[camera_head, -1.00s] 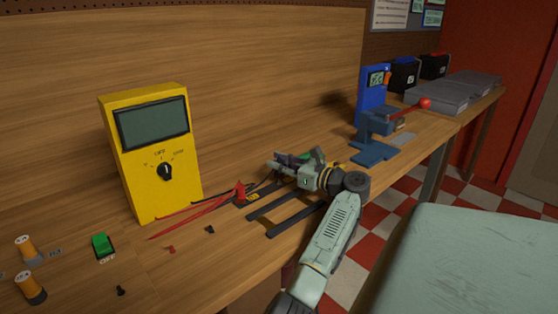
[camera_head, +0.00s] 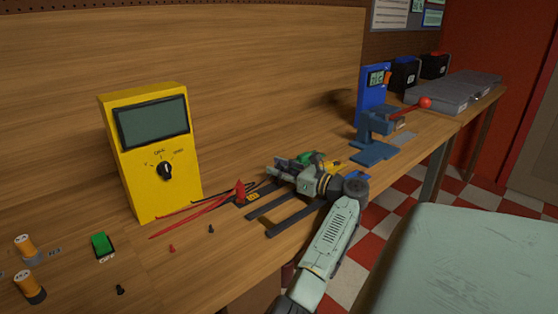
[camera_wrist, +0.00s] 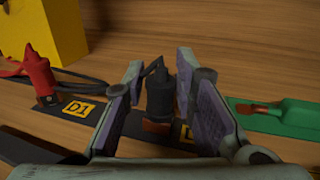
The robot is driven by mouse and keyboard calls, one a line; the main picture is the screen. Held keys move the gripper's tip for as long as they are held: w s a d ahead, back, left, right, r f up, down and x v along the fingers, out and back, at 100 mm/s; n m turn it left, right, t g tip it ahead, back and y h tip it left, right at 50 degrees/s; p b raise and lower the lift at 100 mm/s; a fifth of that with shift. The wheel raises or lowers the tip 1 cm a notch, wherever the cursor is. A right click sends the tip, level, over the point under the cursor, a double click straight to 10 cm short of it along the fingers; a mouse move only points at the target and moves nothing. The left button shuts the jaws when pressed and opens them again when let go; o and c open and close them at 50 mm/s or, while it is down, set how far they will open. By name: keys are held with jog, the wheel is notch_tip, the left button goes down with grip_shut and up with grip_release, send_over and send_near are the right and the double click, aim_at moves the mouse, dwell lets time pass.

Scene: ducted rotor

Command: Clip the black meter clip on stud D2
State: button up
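The black meter clip (camera_wrist: 159,97) stands upright between my gripper's fingers in the wrist view, above a copper-coloured piece on a dark strip. A yellow label (camera_wrist: 186,132) beside it is partly hidden by the right finger; only a "D" reads. My gripper (camera_wrist: 160,92) is open around the clip, with narrow gaps visible on both sides. The stud under the clip is hidden, so full seating cannot be told. The red clip (camera_wrist: 38,77) stands left by the D1 label (camera_wrist: 77,108). In the head view my gripper (camera_head: 284,166) hides the black clip.
The yellow meter (camera_head: 153,150) stands to the left, with red and black leads running from it. A blue press (camera_head: 376,130) with a red-knobbed lever stands farther right. Dark strips (camera_head: 292,217) lie near the bench's front.

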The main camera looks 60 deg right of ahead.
jog(key=o, duration=0.3)
notch_tip(320, 180, up, 10)
dwell(0.7)
